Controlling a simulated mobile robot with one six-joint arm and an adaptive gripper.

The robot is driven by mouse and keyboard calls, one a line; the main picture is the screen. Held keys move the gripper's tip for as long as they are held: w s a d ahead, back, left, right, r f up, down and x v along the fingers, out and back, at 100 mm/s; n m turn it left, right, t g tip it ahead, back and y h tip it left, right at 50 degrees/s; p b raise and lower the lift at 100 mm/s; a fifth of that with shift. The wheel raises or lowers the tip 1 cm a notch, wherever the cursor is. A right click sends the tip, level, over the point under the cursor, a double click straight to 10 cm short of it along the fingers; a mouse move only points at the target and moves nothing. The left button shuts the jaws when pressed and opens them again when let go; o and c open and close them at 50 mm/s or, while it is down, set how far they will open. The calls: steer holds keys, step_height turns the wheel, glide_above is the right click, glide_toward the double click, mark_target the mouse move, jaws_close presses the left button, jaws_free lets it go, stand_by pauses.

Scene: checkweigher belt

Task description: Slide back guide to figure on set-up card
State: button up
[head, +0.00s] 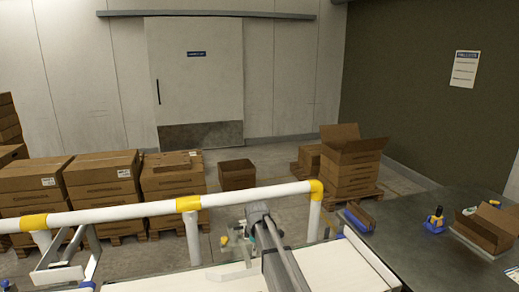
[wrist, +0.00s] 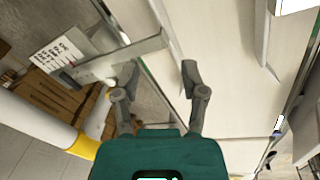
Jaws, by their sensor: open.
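In the wrist view my gripper (wrist: 160,78) is open, with nothing between its two grey fingers. It is over the edge of the pale conveyor belt (wrist: 220,75). A light metal bar (wrist: 125,58) slants across the upper left, beyond the left finger; it looks like part of the back guide. A white card with dark figures (wrist: 58,52) is at that bar's left end, its print too small to read. In the head view the belt (head: 345,265) runs along the bottom, and my arm hides part of it and most of the gripper.
A white rail with yellow joints (head: 150,209) runs behind the belt. Stacked cartons (head: 100,180) stand beyond it. A dark table (head: 410,215) at right holds a blue-and-yellow tool (head: 435,220) and an open carton (head: 488,228). A printed sheet (head: 465,69) hangs on the green wall.

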steer(key=s+d+f+m+b, duration=0.2)
steer(key=s+d+m, duration=0.3)
steer(key=s, duration=0.5)
steer(key=s+d+f+m+g+b, duration=0.1)
steer(key=s+d+f+m+b, duration=0.2)
steer(key=s+d+m, duration=0.3)
steer(key=s+d+f+m+b, duration=0.2)
steer(key=s+d+m, duration=0.3)
steer(key=s, duration=0.8)
steer(key=d+f, duration=0.1)
steer(key=d, duration=0.1)
steer(key=shift+s+d+m+g, duration=0.3)
steer(key=shift+d+m+g, duration=0.05)
steer(key=shift+m+g, duration=0.05)
stand_by(0.7)
steer(key=shift+o, duration=0.2)
steer(key=shift+s+f, duration=0.1)
